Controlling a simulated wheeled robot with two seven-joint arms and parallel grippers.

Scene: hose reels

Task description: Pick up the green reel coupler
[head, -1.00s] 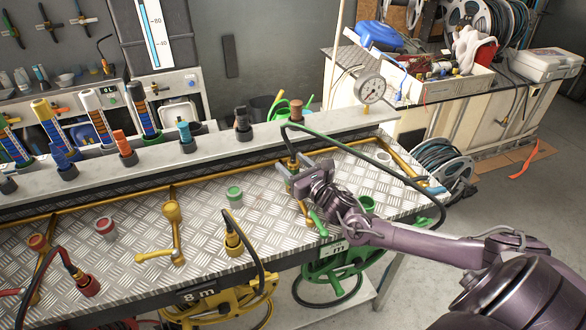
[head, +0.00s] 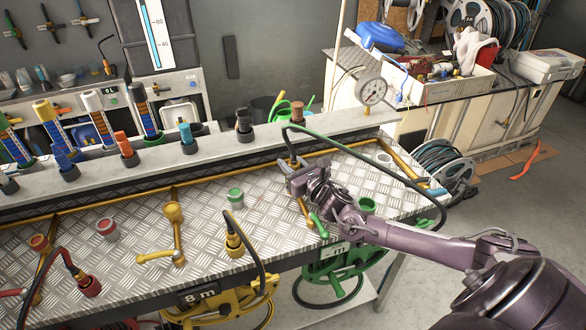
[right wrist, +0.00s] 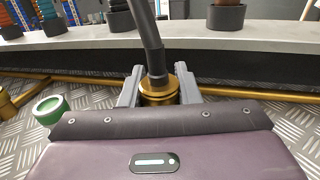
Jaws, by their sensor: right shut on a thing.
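The green reel (head: 345,268) hangs under the front right of the deck. Its dark green hose (head: 350,148) arches over the deck to a coupler (head: 292,162) at its end. My right gripper (head: 294,178) is shut on this coupler. In the right wrist view the brass-coloured coupler (right wrist: 159,93) stands upright between the two fingers, with the dark hose rising from its top. The coupler's lower end is hidden behind the gripper body, so I cannot tell whether it touches the deck. My left gripper is not in view.
The deck (head: 130,225) carries a yellow coupler (head: 234,243), a red coupler (head: 90,286), a yellow valve handle (head: 175,238) and a green-rimmed cup (head: 235,196). A pressure gauge (head: 371,92) stands behind. Several coloured hose ends line the rear ledge.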

